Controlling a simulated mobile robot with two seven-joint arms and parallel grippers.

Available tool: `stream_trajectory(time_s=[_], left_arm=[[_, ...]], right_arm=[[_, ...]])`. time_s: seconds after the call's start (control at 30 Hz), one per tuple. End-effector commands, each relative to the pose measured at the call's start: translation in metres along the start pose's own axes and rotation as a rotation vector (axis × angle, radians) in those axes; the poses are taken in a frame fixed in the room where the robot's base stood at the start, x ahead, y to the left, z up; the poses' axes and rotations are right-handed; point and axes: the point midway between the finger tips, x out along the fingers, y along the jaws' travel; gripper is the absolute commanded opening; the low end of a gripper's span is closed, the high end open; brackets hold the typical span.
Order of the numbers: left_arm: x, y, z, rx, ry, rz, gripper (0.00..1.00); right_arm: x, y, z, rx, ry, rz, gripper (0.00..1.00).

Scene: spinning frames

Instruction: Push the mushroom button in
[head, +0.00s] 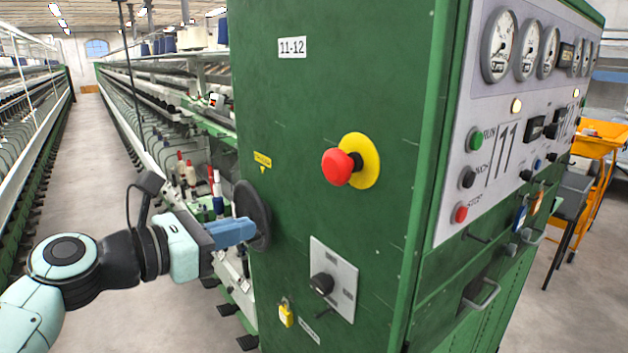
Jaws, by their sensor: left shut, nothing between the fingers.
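The red mushroom button (338,167) sits on a round yellow plate (369,160) on the flat face of the green cabinet (330,90). It stands out from the plate. My left gripper (252,229) has blue fingers and is shut and empty. It is to the left of the button and lower, in front of a round black disc (253,206) at the cabinet's left edge. I cannot tell whether the fingertips touch the disc. My right gripper is not in view.
Below the button are a grey plate with a black rotary knob (321,283) and a yellow padlock (286,312). A panel with gauges and coloured buttons (500,110) is on the right side. Spinning frames line the aisle (95,200) at left. An orange cart (597,140) stands at right.

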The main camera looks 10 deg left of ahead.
Motion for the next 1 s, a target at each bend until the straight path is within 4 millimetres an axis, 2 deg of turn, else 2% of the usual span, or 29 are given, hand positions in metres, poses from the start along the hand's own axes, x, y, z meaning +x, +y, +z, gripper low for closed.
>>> stream_trajectory(time_s=[0.03, 0.1, 0.2, 0.3, 0.73, 0.87, 1.0], left_arm=[[-0.017, -0.012, 0.026, -0.013, -0.044, -0.011, 0.0], [-0.034, -0.026, 0.051, -0.038, -0.089, -0.032, 0.0], [-0.051, -0.042, 0.073, -0.06, -0.128, -0.057, 0.0], [-0.059, -0.05, 0.084, -0.072, -0.148, -0.071, 0.0], [-0.057, -0.051, 0.086, -0.075, -0.149, -0.074, 0.0], [-0.043, -0.051, 0.088, -0.076, -0.147, -0.075, 0.0], [-0.016, -0.053, 0.092, -0.075, -0.147, -0.075, 0.0]], right_arm=[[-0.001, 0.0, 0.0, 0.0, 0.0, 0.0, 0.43], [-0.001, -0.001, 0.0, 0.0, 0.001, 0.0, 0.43], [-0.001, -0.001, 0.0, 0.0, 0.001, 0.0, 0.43], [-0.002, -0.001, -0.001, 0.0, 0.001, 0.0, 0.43], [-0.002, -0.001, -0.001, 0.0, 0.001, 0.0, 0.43], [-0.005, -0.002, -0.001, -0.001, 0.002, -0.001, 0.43], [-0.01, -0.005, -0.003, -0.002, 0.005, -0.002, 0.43]])
